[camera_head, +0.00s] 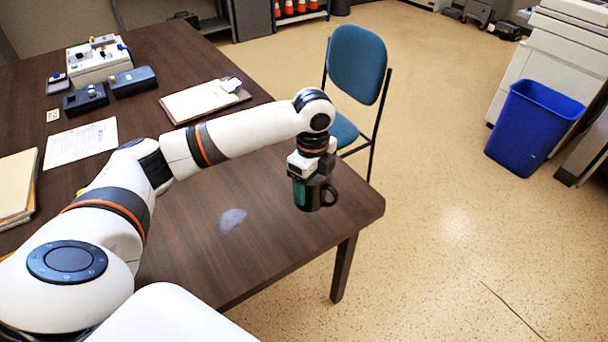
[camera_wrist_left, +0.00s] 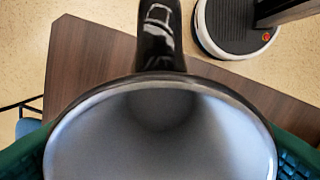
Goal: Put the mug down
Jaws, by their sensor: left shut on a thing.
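The mug (camera_head: 316,200) is black outside and upright, over the right end of the dark wooden table (camera_head: 290,236). My left gripper (camera_head: 309,190) points down and is shut on it, with a green finger pad against its side. In the left wrist view the mug (camera_wrist_left: 160,140) fills the lower middle, its pale grey inside empty and its black handle pointing up. Green finger pads show at both lower corners. I cannot tell whether the mug's base touches the table. My right gripper is not in view.
A greyish patch (camera_head: 232,220) marks the table left of the mug. A clipboard (camera_head: 204,101), papers (camera_head: 82,143) and devices (camera_head: 133,81) lie farther back. A blue chair (camera_head: 357,65) stands behind the table. The bare tabletop around the mug is clear; the table's edges are close.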

